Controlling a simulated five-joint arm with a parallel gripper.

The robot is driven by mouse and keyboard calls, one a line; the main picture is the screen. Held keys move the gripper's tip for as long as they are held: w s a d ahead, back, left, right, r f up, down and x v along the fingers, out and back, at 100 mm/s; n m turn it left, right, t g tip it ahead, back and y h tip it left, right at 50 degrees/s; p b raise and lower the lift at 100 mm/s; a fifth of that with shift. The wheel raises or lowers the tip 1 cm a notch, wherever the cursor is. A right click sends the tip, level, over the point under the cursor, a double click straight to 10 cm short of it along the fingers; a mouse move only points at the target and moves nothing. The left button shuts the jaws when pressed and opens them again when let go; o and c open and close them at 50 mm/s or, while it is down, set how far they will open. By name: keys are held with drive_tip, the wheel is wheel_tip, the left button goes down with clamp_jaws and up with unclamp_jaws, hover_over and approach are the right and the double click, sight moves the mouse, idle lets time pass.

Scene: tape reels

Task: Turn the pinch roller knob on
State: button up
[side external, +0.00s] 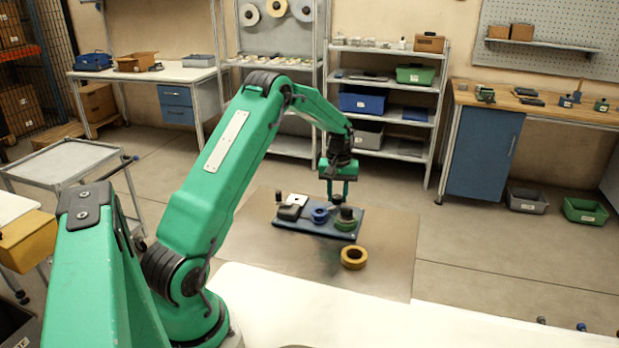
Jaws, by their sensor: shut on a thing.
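My green gripper (338,200) points down over the right part of a dark blue tape deck plate (298,226). Its two fingers are closed on a small dark knob (336,199) at the deck's back edge, which looks like the pinch roller knob; the fingers hide much of it. A blue reel (319,215) sits mid-deck. A green reel (345,225) with a dark top (346,213) sits at the right, just in front of the gripper. The knob's turned angle is too small to tell.
A yellow tape reel (354,257) lies on the brown mat (385,280) in front of the deck. A light block (297,200) and a dark post (279,196) stand on the deck's left. The mat's right side is clear. Shelves (385,80) and benches stand far behind.

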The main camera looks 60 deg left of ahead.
sight(337, 197)
drive_tip(key=shift+r, duration=0.1)
drive_tip(key=o, duration=1)
drive_tip(key=shift+r, duration=3.9)
